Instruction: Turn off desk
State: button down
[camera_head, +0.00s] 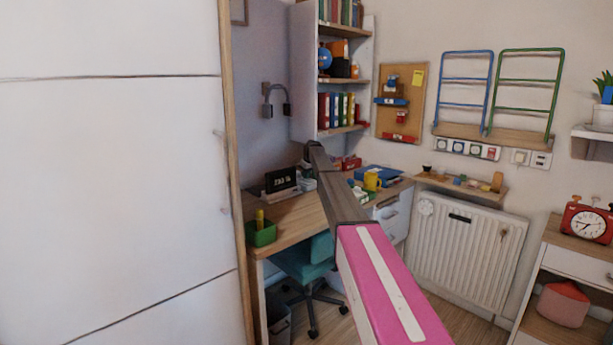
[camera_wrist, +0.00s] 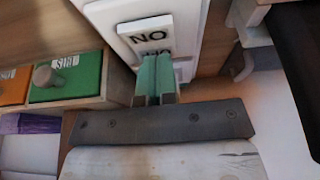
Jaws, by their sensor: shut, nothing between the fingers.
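The wooden desk (camera_head: 290,215) stands against the back wall. A dark wall lamp (camera_head: 275,100) hangs above it; I cannot tell if it is lit. My arm reaches over the desk, and my gripper, at its far end, is small and unclear in the head view. In the wrist view my gripper (camera_wrist: 155,75) is shut and empty, with green fingers side by side. A white plate lettered "NO" (camera_wrist: 150,36) is just beyond the fingertips. Its lower lettering is partly hidden by the fingers. I cannot tell whether they touch.
A green drawer front (camera_wrist: 70,82) with a knob lies left of my fingers. A white sliding door (camera_head: 110,180) fills the left.

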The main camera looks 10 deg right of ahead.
jog(key=shift+f, duration=0.4)
jog(key=shift+s+d, duration=0.15)
jog(key=shift+s, duration=0.15)
jog(key=shift+s+d, duration=0.3)
jog(key=shift+s, duration=0.15)
jog(key=w+a+v, duration=0.1)
jog(key=v, duration=1.3)
jog(key=shift+r, duration=0.4)
jog(key=shift+d, duration=0.1)
jog(key=shift+w+a+r, duration=0.3)
jog(key=shift+w, duration=0.2)
